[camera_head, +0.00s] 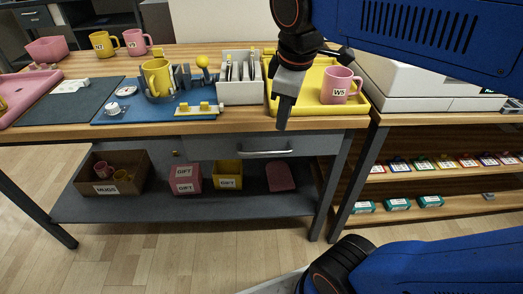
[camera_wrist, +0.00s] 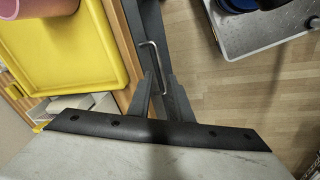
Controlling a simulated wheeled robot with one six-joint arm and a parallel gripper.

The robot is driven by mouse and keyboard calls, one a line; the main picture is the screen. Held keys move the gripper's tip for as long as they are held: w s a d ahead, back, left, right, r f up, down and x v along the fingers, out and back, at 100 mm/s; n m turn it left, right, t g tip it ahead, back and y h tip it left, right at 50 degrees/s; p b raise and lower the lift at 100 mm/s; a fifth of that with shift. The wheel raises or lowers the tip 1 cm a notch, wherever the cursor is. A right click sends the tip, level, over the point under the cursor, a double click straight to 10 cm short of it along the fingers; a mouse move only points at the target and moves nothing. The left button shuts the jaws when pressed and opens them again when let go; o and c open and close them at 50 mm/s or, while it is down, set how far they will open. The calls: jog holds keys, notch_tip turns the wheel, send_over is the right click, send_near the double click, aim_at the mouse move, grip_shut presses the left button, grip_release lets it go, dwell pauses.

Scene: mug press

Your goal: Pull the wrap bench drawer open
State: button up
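The wrap bench drawer (camera_head: 225,146) is a grey front under the wooden top, and it looks shut. Its silver bar handle (camera_head: 265,153) also shows in the wrist view (camera_wrist: 157,62). My gripper (camera_head: 283,127) points down in front of the bench edge, above the right part of the handle in the head view. In the wrist view my gripper (camera_wrist: 159,76) has its two dark fingers apart, with a gap between the tips. The handle bar lines up with that gap. I cannot tell how far below the tips it lies; no grip on it shows.
A yellow tray (camera_head: 359,109) with a pink mug (camera_head: 340,86) stands on the bench above the drawer. A lower shelf (camera_head: 230,204) holds a mug box (camera_head: 113,187) and gift boxes. A shelf unit (camera_head: 440,190) stands to the right.

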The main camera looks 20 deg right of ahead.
aim_at(263, 153)
jog(key=w+a+r+n, duration=0.2)
jog(key=a+r+n, duration=0.2)
jog(key=shift+g, duration=0.3)
jog(key=w+f, duration=0.1)
jog(key=f, duration=0.4)
jog(key=w+f, duration=0.1)
jog(key=f, duration=0.5)
jog(key=w+d+f, duration=0.1)
jog(key=f, duration=0.5)
jog(key=shift+f, duration=0.15)
jog(key=shift+c, duration=0.4)
grip_shut()
